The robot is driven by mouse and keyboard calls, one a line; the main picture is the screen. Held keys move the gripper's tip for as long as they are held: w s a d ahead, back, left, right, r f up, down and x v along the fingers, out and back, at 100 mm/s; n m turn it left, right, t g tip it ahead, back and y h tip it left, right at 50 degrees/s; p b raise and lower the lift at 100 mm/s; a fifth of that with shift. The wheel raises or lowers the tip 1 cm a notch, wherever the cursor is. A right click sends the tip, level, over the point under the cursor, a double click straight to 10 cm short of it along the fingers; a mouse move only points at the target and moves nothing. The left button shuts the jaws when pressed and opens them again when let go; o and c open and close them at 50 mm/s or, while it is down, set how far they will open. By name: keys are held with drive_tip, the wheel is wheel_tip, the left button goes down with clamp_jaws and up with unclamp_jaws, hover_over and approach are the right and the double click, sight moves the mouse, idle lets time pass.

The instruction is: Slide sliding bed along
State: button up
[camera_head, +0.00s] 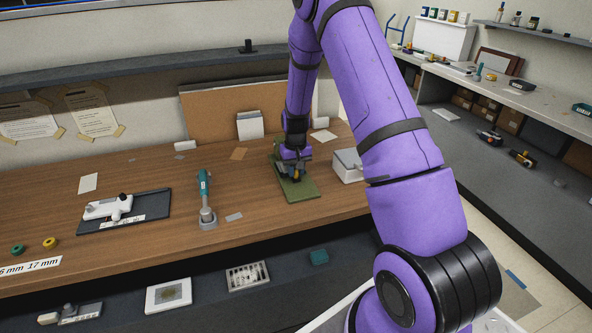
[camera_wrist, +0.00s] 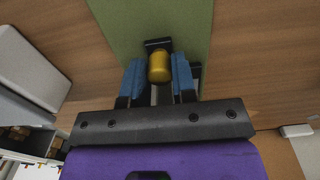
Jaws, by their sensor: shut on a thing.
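A green base plate (camera_head: 299,190) lies on the wooden bench, right of the middle. It also fills the upper middle of the wrist view (camera_wrist: 190,22). A gold, rounded knob (camera_wrist: 160,67) stands on it beside a dark block (camera_wrist: 157,44), which looks like part of the sliding bed. My gripper (camera_head: 297,173) is down over the plate. In the wrist view, the blue finger pads of my gripper (camera_wrist: 158,78) are shut on the gold knob, one on each side. My gripper hides most of the sliding bed in the head view.
A white box (camera_head: 348,166) stands close to the right of the plate. A teal-handled tool (camera_head: 204,190) stands to the left, and a white device on a dark tray (camera_head: 150,205) lies farther left. A corkboard (camera_head: 212,110) leans behind. Bare bench lies between tool and plate.

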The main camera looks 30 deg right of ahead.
drive_tip(key=shift+w+d+r, duration=0.15)
drive_tip(key=shift+w+r, duration=0.15)
drive_tip(key=shift+w, duration=0.2)
drive_tip(key=o, duration=0.9)
drive_tip(key=shift+o, duration=0.2)
drive_tip(key=shift+r, duration=0.15)
drive_tip(key=shift+w+r, duration=0.1)
drive_tip(key=shift+r, duration=0.2)
drive_tip(key=shift+s+r, duration=0.15)
drive_tip(key=shift+r, duration=1.6)
drive_tip(key=shift+s+r, duration=0.15)
drive_tip(key=shift+r, duration=1.6)
drive_tip(key=shift+s, duration=0.15)
